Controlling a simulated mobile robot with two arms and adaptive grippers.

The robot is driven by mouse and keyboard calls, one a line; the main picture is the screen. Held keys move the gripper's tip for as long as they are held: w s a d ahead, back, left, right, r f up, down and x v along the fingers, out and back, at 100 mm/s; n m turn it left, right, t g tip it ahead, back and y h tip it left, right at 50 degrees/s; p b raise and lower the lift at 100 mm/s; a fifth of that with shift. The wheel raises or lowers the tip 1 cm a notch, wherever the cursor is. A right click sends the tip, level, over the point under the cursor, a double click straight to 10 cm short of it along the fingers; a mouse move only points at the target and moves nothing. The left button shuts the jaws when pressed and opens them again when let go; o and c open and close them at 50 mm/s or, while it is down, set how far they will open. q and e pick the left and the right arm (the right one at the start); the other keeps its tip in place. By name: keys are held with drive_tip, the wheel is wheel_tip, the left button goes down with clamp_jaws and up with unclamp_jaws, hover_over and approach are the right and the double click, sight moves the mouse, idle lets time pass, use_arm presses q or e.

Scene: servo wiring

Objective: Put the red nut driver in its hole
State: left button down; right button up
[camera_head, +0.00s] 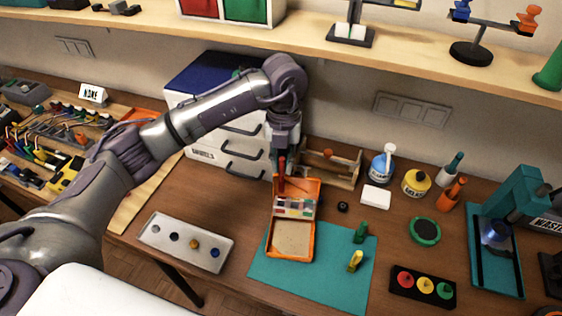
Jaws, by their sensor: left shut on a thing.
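My left gripper (281,158) reaches down from above and is shut on the red nut driver (282,178). It holds it roughly upright in front of the drawer unit, over the far end of the open orange case (269,236). Whether the tip of the driver touches the case cannot be told. A wooden rack (346,183) stands just right of the gripper. A black block (398,290) with red, yellow and green round spots lies at the front right. I cannot make out which hole belongs to the driver. My right gripper is not in view.
The case rests on a teal mat (320,293), with a green piece (360,232) and a yellow piece (355,260) to its right. A grey tray (158,242) lies at left. Bottles (383,164) stand behind. A shelf (320,47) overhangs the back.

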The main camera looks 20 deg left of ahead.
sight(282, 174)
use_arm(q)
drive_tip(key=shift+s, duration=0.1)
drive_tip(key=shift+f+b, duration=0.2)
drive_tip(key=shift+b, duration=0.1)
drive_tip(key=shift+a+f+b, duration=0.1)
drive_tip(key=shift+f+b, duration=0.4)
drive_tip(key=shift+f, duration=0.15)
drive_tip(key=shift+f+b, duration=0.3)
drive_tip(key=shift+f, duration=0.05)
drive_tip(key=shift+s+f+b, duration=0.1)
drive_tip(key=shift+f+b, duration=0.55)
drive_tip(key=shift+f, duration=0.2)
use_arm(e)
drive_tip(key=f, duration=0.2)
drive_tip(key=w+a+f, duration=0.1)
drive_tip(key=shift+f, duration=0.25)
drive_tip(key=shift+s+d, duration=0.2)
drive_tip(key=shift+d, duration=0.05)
use_arm(q)
drive_tip(key=shift+f, duration=0.1)
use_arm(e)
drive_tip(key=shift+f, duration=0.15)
use_arm(q)
drive_tip(key=shift+b, duration=0.3)
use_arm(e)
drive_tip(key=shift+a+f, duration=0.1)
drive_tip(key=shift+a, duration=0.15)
